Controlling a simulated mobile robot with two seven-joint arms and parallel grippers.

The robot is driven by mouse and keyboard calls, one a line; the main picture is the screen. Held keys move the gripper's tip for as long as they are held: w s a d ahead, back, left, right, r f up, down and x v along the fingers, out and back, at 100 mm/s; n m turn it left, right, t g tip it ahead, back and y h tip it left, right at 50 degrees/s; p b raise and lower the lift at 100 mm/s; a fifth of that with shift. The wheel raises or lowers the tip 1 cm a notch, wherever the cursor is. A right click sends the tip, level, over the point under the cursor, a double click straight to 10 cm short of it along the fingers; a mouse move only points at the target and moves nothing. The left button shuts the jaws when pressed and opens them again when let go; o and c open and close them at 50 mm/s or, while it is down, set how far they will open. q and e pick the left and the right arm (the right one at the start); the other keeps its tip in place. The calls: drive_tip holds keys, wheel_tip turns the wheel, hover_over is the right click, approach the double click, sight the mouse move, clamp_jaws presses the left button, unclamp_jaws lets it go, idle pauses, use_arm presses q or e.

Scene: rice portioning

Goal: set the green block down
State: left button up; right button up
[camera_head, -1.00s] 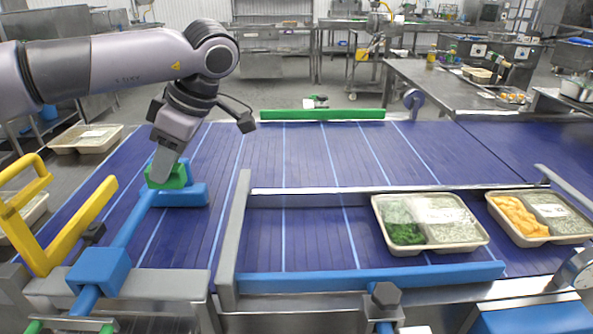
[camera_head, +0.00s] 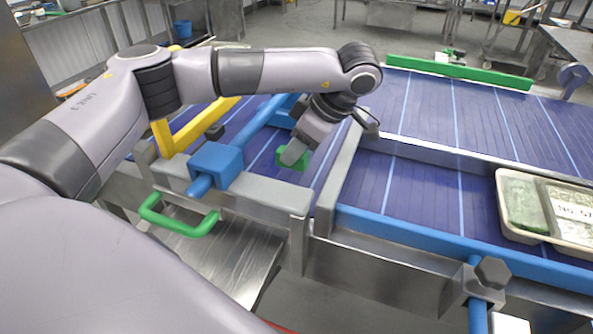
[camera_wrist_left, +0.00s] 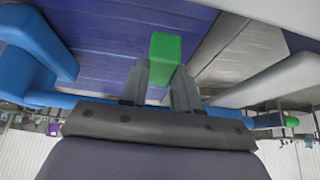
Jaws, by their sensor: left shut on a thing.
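The green block (camera_head: 291,157) is held in my left gripper (camera_head: 293,156), over the blue conveyor belt near the grey side rail. In the left wrist view the green block (camera_wrist_left: 165,57) stands between the two grey fingers of my left gripper (camera_wrist_left: 160,82), which are shut on it. Its far end sticks out past the fingertips. I cannot tell how far it is above the belt. My right gripper is not in view.
A blue bar with a block-shaped clamp (camera_head: 216,162) lies left of the gripper. A grey divider rail (camera_head: 337,180) stands to its right. A food tray (camera_head: 505,205) sits at the right on the blue belt (camera_head: 420,190). A green handle (camera_head: 180,226) is at the near left.

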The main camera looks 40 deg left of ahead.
sight(298, 165)
use_arm(q)
drive_tip(key=shift+f+b, duration=0.45)
drive_tip(key=shift+f, duration=2.1)
drive_tip(key=shift+f, duration=0.1)
drive_tip(key=o, duration=1)
drive_tip(key=shift+o, duration=0.2)
drive_tip(key=shift+d+r, duration=0.15)
drive_tip(key=shift+r, duration=0.25)
drive_tip(key=p+v, duration=0.1)
drive_tip(key=v, duration=1)
drive_tip(key=shift+r+p, duration=0.2)
drive_tip(key=shift+p, duration=0.2)
drive_tip(key=shift+d+f, duration=0.1)
